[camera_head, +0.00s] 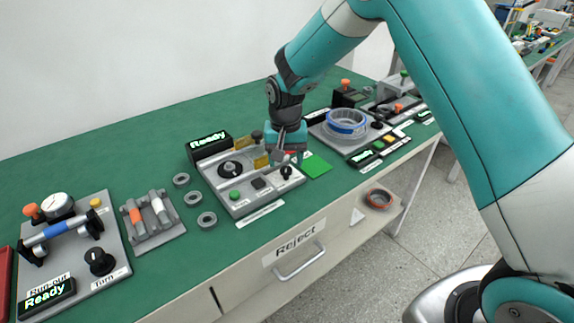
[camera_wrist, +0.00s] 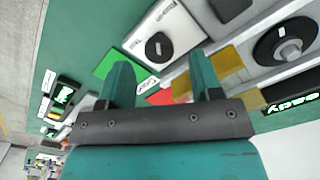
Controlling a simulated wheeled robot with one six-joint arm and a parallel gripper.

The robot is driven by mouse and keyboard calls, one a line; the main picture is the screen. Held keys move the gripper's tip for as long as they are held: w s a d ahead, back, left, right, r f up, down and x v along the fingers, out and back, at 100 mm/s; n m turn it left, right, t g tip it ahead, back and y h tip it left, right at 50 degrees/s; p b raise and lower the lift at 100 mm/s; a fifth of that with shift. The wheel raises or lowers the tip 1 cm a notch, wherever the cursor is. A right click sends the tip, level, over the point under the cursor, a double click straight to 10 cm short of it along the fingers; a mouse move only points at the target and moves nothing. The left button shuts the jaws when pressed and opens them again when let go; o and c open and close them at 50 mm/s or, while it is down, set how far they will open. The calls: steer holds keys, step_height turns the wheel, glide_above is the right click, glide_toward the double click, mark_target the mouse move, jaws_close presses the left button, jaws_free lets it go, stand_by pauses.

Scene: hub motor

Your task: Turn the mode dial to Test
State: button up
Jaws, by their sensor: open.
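A small black dial (camera_head: 286,172) sits at the front right corner of the grey middle panel (camera_head: 241,208). It also shows in the wrist view as a black round knob with a white pointer mark (camera_wrist: 158,47). I take it for the mode dial; its label is too small to read. My gripper (camera_head: 285,158) is above that corner, just behind the dial in the head view. In the wrist view my gripper (camera_wrist: 160,72) has its two teal fingers apart, with nothing between them, and the dial shows beyond the fingertips.
The middle panel also carries a green button (camera_head: 234,195), a black round part (camera_head: 231,168) and a "Ready" display (camera_head: 208,144). A green square (camera_head: 316,165) lies to the right. Another black knob (camera_head: 98,262) is on the left panel. Grey rings (camera_head: 206,219) lie between.

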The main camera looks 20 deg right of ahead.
mark_target(286, 169)
steer(key=shift+f, duration=1.5)
steer(key=shift+c, duration=0.4)
